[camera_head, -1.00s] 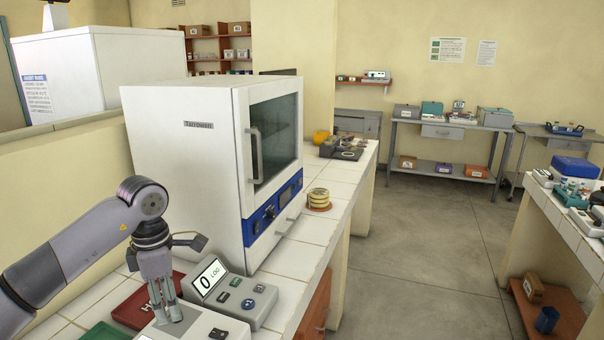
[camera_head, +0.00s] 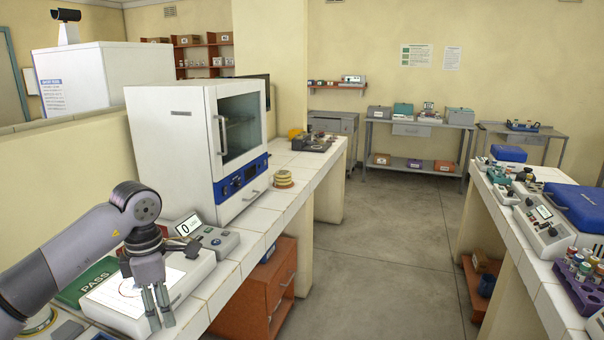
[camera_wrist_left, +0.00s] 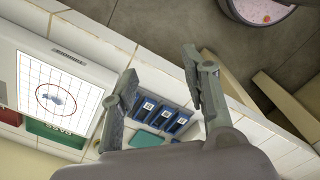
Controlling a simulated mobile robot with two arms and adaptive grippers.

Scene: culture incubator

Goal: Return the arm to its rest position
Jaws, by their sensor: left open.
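My left gripper (camera_head: 160,308) is at the lower left of the head view, above the front edge of the tiled counter, pointing down. It also shows in the left wrist view (camera_wrist_left: 163,72), with its two fingers apart and nothing between them. Behind it in the head view is a white device with a lit white plate (camera_head: 118,298), partly covered by the gripper. In the left wrist view the plate (camera_wrist_left: 58,90) shows a grid and a red circle around a bluish blot. My right gripper is in neither view.
A white incubator (camera_head: 172,150) with its door shut stands on the counter. A counter device with a screen (camera_head: 212,238) and stacked dishes (camera_head: 283,179) are nearby. A green PASS pad (camera_head: 90,282) lies left of the plate. The floor (camera_head: 385,250) between the counters is clear.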

